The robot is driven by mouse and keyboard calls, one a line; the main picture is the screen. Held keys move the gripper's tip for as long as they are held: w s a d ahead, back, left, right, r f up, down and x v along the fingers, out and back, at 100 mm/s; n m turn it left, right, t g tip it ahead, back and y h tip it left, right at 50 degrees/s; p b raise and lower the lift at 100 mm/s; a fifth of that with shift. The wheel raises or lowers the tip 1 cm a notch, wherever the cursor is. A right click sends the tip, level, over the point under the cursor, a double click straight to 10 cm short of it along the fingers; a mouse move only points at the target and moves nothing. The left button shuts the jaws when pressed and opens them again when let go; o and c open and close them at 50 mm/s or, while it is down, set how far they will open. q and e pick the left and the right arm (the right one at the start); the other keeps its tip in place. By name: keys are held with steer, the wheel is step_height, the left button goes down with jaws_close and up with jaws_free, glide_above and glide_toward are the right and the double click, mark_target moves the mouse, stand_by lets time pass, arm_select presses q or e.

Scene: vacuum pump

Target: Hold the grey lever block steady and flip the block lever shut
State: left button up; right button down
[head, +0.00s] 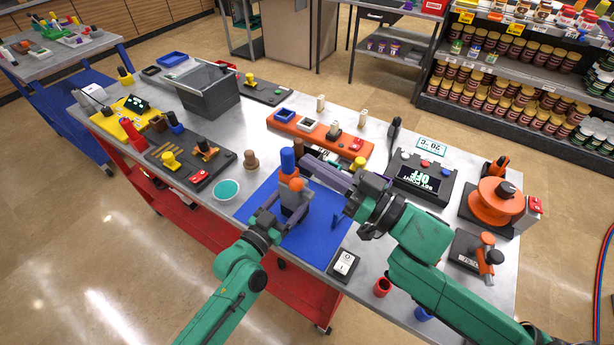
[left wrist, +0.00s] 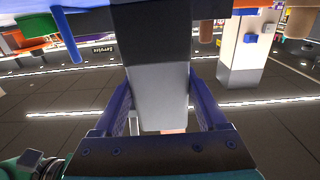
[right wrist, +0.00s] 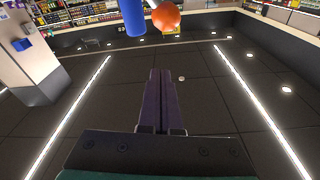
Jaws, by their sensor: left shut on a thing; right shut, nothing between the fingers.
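The grey lever block (head: 294,198) stands upright on a blue mat (head: 322,238) in the head view. My left gripper (head: 281,213) is shut on it from the front, and the left wrist view shows the block (left wrist: 158,88) between the fingers. The lever's orange ball (head: 296,184) and a blue cylinder (head: 288,160) are at its top; the ball (right wrist: 166,17) and cylinder (right wrist: 135,14) also show in the right wrist view. My right gripper (head: 306,160) is shut and empty, with its tips just right of the cylinder. Contact with the lever cannot be told.
An orange rack (head: 318,134) lies behind the mat. A black display box (head: 422,180) stands to the right, with a switch plate (head: 343,264) at the mat's front right. A teal bowl (head: 227,190) and a brown peg (head: 251,160) are to the left.

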mark_target(297, 183)
steer(key=f, duration=0.1)
steer(key=a+f, duration=0.1)
steer(key=f, duration=0.1)
steer(key=shift+w+a+f, duration=0.2)
steer(key=shift+a+f, duration=0.05)
steer(key=shift+a, duration=0.1)
steer(key=shift+s+a+f+n, duration=0.2)
steer(key=shift+s+f+n, duration=0.25)
steer(key=shift+f+n, duration=0.2)
